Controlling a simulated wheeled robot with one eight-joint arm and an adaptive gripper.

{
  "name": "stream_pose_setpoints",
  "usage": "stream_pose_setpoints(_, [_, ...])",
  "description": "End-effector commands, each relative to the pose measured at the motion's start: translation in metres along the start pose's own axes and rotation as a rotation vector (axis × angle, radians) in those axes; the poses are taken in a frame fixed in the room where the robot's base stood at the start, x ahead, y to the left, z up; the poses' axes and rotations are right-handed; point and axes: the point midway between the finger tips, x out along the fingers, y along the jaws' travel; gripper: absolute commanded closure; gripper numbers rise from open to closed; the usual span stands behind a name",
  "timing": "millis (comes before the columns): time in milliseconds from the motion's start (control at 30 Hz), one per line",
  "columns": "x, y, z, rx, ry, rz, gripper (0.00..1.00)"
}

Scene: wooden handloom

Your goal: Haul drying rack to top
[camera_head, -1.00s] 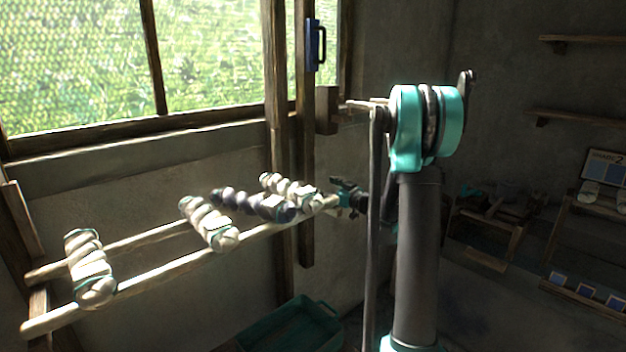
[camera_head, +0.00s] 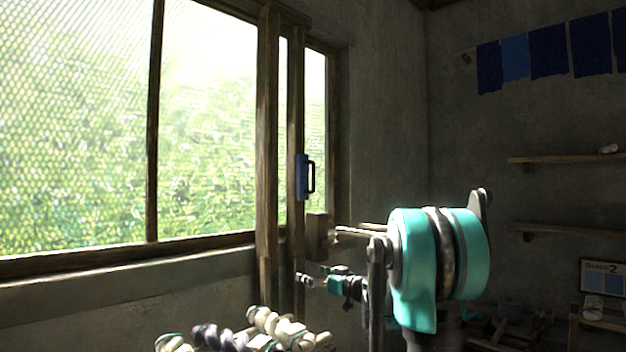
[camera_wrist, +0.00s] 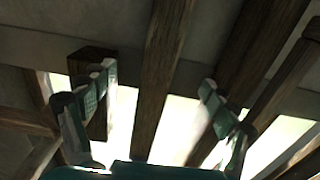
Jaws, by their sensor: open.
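The drying rack shows only in part at the bottom of the head view, where white and dark yarn skeins (camera_head: 285,328) hang on it. Its poles are below the frame. Two upright wooden posts (camera_head: 267,150) stand in front of the window, and a blue handle (camera_head: 306,176) is fixed high on the right one. My gripper (camera_head: 318,277) is a little above the skeins and below the handle, touching neither as far as I can tell. In the wrist view my gripper (camera_wrist: 158,78) is open and empty, with a wooden post (camera_wrist: 163,75) seen beyond and between its fingers.
A wooden block with pegs (camera_head: 317,237) sits beside the right post, close above my gripper. The mesh window (camera_head: 80,130) fills the left. Shelves (camera_head: 565,159) and hanging blue cloths (camera_head: 548,50) are on the right wall.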

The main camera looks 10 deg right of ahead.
Motion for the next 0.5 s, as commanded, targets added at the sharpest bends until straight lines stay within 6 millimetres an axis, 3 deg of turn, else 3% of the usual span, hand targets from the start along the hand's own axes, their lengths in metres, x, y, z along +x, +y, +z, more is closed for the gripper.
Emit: stream_pose_setpoints(500, [0.000,0.000,-0.118,0.000,0.000,0.000,0.14])
